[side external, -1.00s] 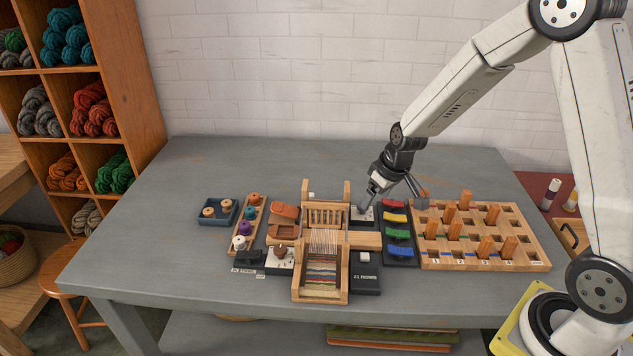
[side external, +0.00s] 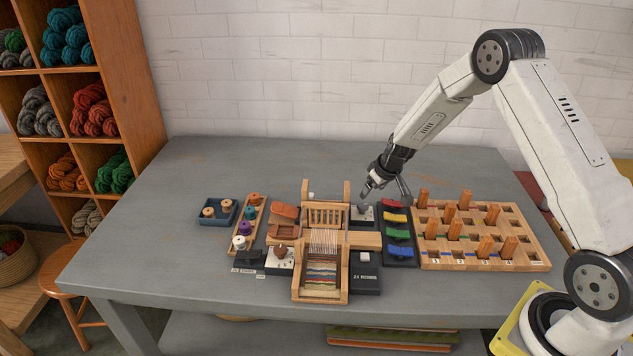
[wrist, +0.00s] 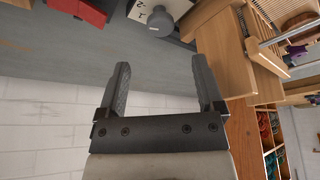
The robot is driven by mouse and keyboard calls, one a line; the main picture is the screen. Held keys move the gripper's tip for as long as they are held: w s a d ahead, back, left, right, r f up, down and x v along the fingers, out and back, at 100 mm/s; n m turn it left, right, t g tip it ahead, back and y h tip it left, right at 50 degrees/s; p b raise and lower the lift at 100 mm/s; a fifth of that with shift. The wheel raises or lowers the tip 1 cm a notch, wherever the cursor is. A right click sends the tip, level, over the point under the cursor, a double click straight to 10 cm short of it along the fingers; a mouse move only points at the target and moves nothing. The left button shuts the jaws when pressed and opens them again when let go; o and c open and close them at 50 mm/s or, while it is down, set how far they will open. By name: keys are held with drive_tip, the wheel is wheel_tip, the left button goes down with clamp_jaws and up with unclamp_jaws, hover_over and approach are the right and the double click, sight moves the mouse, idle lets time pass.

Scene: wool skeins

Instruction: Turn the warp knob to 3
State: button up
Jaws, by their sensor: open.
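A grey knob (side external: 361,210) sits on a white plate to the right of the loom (side external: 320,272), near its back. A grey knob on a white plate with dark marks also shows at the top of the wrist view (wrist: 160,18). A brown knob (side external: 281,252) on another white plate stands left of the loom. I cannot read which one is the warp knob, nor its setting. My gripper (side external: 386,195) is open and empty above and beside the grey knob. In the wrist view its two fingers (wrist: 160,66) are apart with nothing between them.
Red, yellow, green and blue pieces lie on a dark rack (side external: 398,262) close right of the grey knob. A wooden board with upright pegs (side external: 440,262) is further right. The loom's wooden posts (side external: 346,192) rise close left. The table's back is clear.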

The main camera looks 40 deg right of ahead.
sight(363, 205)
drive_tip(key=shift+x, duration=3.85)
drive_tip(key=shift+a, duration=0.1)
clamp_jaws()
